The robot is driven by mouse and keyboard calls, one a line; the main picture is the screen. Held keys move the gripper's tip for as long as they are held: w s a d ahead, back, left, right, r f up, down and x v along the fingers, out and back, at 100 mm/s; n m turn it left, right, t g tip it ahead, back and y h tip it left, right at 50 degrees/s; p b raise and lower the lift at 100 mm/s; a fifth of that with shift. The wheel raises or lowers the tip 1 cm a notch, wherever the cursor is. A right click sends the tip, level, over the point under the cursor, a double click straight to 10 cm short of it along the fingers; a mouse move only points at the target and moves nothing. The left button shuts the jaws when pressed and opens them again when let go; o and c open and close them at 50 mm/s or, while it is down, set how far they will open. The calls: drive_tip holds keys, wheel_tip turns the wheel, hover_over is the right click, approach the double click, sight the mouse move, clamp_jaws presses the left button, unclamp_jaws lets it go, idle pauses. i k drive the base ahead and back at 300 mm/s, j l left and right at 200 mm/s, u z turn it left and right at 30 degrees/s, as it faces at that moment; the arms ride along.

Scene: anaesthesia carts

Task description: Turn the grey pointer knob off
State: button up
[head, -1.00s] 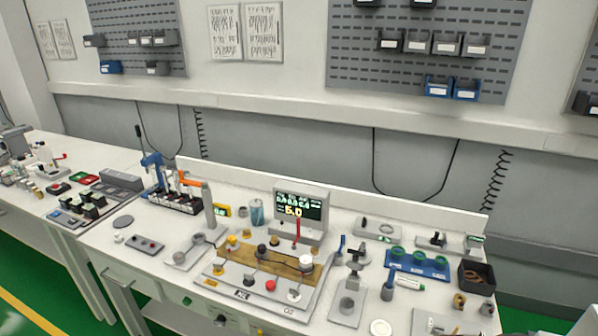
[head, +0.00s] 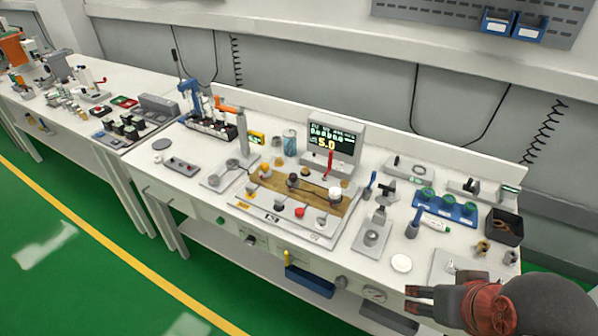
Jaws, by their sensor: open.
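Small controls line the front face of the bench in the head view. A grey knob (head: 341,282) sits there, left of a round dial gauge (head: 374,293). A darker knob on a pale plate (head: 250,240) sits further left. Both are too small to tell which is the grey pointer knob or which way it points. My gripper (head: 420,299) is at the lower right, in front of the bench, its fingers pointing left. It is open and empty, apart from the knobs and to their right.
A board with several knobs (head: 322,236) lies on the bench top below a display (head: 334,142) reading 5.0. Green floor (head: 110,270) is clear at left.

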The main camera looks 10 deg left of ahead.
sight(250, 240)
drive_tip(key=u, duration=1.25)
drive_tip(key=i+l, duration=0.3)
drive_tip(key=i, duration=0.15)
drive_tip(key=i+l, duration=0.25)
drive_tip(key=i, duration=0.25)
drive_tip(key=l+z, duration=0.05)
